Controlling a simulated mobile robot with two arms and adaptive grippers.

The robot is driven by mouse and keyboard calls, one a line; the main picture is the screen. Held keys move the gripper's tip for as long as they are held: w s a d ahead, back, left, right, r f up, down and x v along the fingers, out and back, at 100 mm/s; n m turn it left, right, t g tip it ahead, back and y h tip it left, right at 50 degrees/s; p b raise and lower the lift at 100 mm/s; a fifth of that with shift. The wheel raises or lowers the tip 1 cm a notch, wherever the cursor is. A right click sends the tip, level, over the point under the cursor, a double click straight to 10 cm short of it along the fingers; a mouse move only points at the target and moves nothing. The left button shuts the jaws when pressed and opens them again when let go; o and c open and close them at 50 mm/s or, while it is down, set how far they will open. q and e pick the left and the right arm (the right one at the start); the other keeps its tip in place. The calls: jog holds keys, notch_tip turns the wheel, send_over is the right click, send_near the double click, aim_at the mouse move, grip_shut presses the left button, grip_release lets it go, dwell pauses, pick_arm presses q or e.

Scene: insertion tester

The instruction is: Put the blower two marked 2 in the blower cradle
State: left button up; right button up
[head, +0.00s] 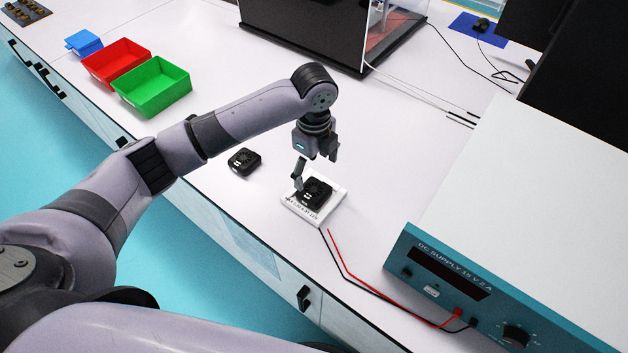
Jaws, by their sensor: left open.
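A black square blower (244,161) lies on the white bench, left of the cradle. A second black blower (318,190) sits in or on the white blower cradle (292,203). Each has small white marks, too small to read, so I cannot tell which is marked 2. My left gripper (314,173) is open above the cradle. One of its fingers reaches down beside the left edge of the blower there; I cannot tell whether it touches. The gripper hides part of the bench behind the cradle. My right gripper is not in view.
A teal DC supply (470,290) stands at the right, with red and black leads running towards the cradle. A green bin (152,92), a red bin (115,62) and a blue box (84,43) stand at the far left. A dark enclosure (305,30) stands behind.

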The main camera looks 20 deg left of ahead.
pick_arm(q)
jog(key=shift+r, duration=2.15)
